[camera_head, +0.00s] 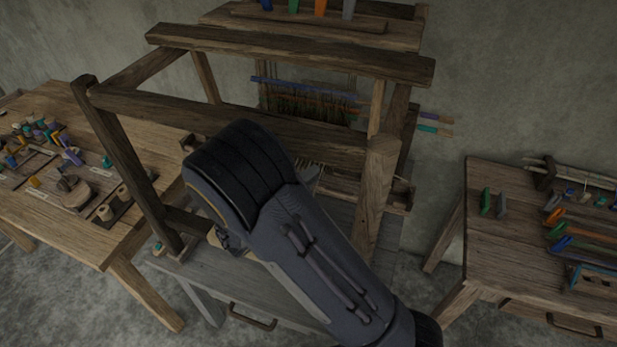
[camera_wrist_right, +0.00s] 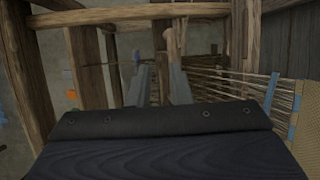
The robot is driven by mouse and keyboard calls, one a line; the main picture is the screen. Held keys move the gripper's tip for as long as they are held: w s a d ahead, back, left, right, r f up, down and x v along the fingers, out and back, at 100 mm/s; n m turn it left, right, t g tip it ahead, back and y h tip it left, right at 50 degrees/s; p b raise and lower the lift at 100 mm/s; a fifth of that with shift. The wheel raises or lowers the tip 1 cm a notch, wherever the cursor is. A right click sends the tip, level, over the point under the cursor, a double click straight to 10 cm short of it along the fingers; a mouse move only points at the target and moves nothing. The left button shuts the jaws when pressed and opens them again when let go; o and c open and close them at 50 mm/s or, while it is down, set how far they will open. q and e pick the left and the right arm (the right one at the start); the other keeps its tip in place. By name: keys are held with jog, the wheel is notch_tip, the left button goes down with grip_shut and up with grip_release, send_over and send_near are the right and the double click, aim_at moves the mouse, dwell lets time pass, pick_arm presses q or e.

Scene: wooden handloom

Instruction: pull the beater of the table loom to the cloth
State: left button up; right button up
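The wooden table loom (camera_head: 290,45) stands at the centre of the head view, and my right arm covers much of its front. I cannot clearly pick out its beater in either view. Stretched warp threads (camera_wrist_right: 225,88) run to the woven cloth (camera_wrist_right: 300,110) at the right of the right wrist view. My right gripper (camera_wrist_right: 160,88) shows there with its two grey fingers apart, among the loom's timbers and left of the warp. I see nothing clearly held between them. My left gripper is not in view.
A wooden table (camera_head: 85,215) with bobbins and small tools stands left. Another table (camera_head: 500,255) with coloured tools stands right. The loom's upright posts (camera_head: 377,200) and crossbars (camera_head: 270,45) closely surround my right arm. Bare floor shows between the loom and the right table.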

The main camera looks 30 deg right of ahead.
grip_shut()
jog(key=shift+c, duration=1.3)
grip_release()
jog(key=o, duration=0.4)
jog(key=shift+o, duration=0.2)
jog(key=shift+a, duration=0.1)
jog(key=b+v, duration=0.2)
jog(key=v, duration=0.5)
jog(key=shift+a, duration=0.35)
jog(key=shift+o, duration=0.4)
jog(key=shift+s, duration=0.1)
